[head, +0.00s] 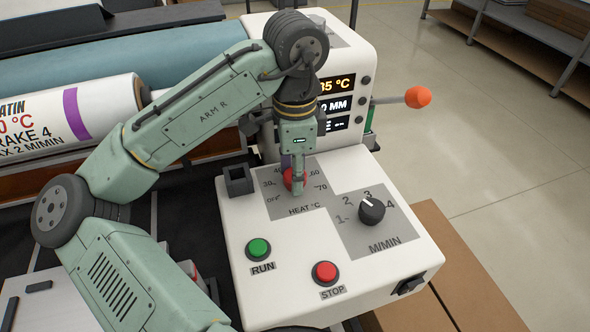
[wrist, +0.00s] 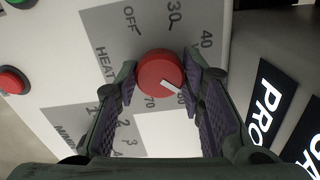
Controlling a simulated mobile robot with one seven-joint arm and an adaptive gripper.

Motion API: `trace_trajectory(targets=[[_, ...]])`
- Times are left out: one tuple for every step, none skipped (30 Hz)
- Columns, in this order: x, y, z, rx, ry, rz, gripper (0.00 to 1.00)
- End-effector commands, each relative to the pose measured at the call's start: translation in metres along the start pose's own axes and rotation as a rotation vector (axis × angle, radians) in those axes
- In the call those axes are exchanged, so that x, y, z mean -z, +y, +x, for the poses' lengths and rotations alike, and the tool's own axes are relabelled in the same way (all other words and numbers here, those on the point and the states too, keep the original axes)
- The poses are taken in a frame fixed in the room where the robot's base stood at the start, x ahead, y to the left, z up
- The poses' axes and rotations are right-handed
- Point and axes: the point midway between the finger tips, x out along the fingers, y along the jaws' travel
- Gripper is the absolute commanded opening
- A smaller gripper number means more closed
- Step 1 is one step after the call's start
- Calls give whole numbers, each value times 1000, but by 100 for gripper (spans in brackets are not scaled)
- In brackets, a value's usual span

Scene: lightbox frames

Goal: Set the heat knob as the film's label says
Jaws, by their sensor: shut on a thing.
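The red heat knob (head: 289,179) sits on the grey HEAT °C scale (head: 280,203) of the white control panel. My gripper (head: 297,187) comes down on it from above, its fingers on either side. In the wrist view the knob (wrist: 159,72) is between the fingertips of my gripper (wrist: 160,78), and its white pointer aims toward the 60 mark. The 50 mark is hidden by a finger. The film roll (head: 105,98) bears a label reading SATIN, a temperature ending in 0 °C, BRAKE 4 and MAX 2 M/MIN. The label's left part is cut off.
A black M/MIN knob (head: 372,209), green RUN button (head: 258,249) and red STOP button (head: 325,273) share the panel. A temperature display (head: 337,84) is partly hidden by my arm. An orange-tipped lever (head: 418,97) sticks out right. A black square holder (head: 238,180) stands left.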

Motion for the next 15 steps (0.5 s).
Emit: trace_trajectory(targets=[[0, 0, 0, 1, 1, 42, 8], [0, 0, 0, 1, 1, 68, 8], [0, 0, 0, 1, 1, 102, 8], [0, 0, 0, 1, 1, 127, 8], [0, 0, 0, 1, 1, 151, 8], [0, 0, 0, 2, 1, 182, 8], [0, 0, 0, 2, 1, 205, 8], [0, 0, 0, 2, 1, 225, 8], [0, 0, 0, 2, 1, 251, 8], [0, 0, 0, 2, 1, 271, 8], [0, 0, 0, 2, 1, 288, 8], [0, 0, 0, 2, 1, 309, 8], [0, 0, 0, 2, 1, 325, 8], [0, 0, 0, 2, 1, 338, 8], [0, 0, 0, 2, 1, 356, 8]])
